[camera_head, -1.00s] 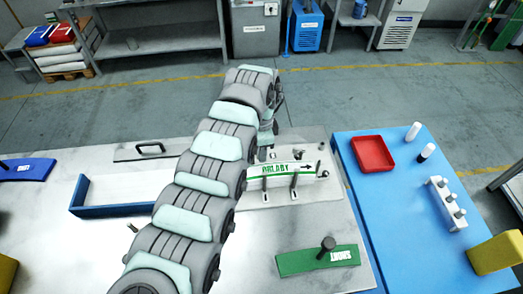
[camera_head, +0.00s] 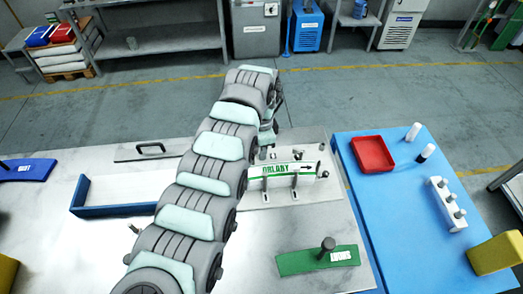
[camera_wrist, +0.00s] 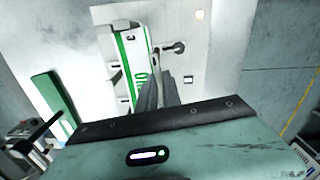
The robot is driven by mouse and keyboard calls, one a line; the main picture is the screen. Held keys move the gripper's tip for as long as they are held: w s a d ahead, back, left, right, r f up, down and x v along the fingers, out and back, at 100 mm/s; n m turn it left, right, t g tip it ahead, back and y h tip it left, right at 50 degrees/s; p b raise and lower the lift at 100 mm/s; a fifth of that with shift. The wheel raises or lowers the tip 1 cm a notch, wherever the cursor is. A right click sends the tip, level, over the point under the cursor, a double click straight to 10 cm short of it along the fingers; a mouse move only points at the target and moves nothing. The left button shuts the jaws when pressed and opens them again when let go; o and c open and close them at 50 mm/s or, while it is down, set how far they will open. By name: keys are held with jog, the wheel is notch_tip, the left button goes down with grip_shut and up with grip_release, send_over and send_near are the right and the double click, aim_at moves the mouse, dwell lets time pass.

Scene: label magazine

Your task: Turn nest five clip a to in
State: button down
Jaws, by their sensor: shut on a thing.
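A white label plate with green stripes and the word ORLABY (camera_head: 280,170) lies in a nest on the light bench plate. In the wrist view the same label plate (camera_wrist: 132,55) runs lengthwise beside my fingers. Small clips stand along its near edge, one in the middle (camera_head: 294,187) and one further left (camera_head: 265,186). My gripper (camera_wrist: 158,82) is at the label plate's edge, shut on a small clip that its fingers mostly hide. In the head view my arm covers the left end of the nest, and the fingertips (camera_head: 263,153) are small and partly hidden.
A green block with a dark knob (camera_head: 300,261) lies at the front of the bench. A blue open frame (camera_head: 110,212) is at left. On the blue table at right are a red tray (camera_head: 373,153), a white rack with pegs (camera_head: 445,205) and a yellow block (camera_head: 495,254).

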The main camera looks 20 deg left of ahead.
jog(key=shift+w+a+n+p, duration=0.1)
jog(key=shift+a+n+p, duration=0.35)
jog(key=shift+n, duration=2.4)
jog(key=shift+w+a+n+p, duration=0.15)
jog(key=shift+a+n, duration=0.65)
jog(key=shift+n, duration=2)
jog(key=shift+w+a+n+p, duration=0.15)
jog(key=shift+a+n, duration=0.45)
jog(key=shift+n, duration=2.25)
jog(key=shift+s, duration=0.1)
jog(key=c, duration=1.5)
grip_release()
jog(key=shift+r, duration=0.1)
